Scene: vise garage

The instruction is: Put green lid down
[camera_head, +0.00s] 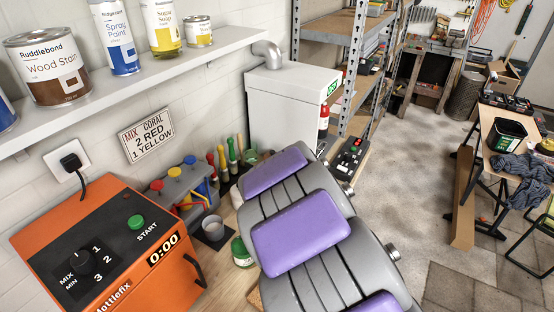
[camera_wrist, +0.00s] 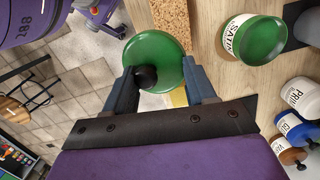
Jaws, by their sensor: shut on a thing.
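In the wrist view, the green lid (camera_wrist: 165,45) is a round disc with a black knob (camera_wrist: 146,77). My gripper (camera_wrist: 158,72) is shut on the lid, with a dark blue finger on each side of it. A green-topped tin labelled "SATIN" (camera_wrist: 250,38) stands on the wooden bench to the right, apart from the lid. A green tin (camera_head: 242,252) also shows on the bench in the head view, beside my purple and grey arm. My arm hides the gripper and lid in the head view.
A cork piece (camera_wrist: 172,18) lies on the wooden bench (camera_wrist: 216,75) near the lid. Several bottles, including a white one (camera_wrist: 300,92), stand at the right. The orange mixer (camera_head: 170,262), a grey cup (camera_head: 213,229) and a tool rack (camera_head: 180,190) are left of my arm.

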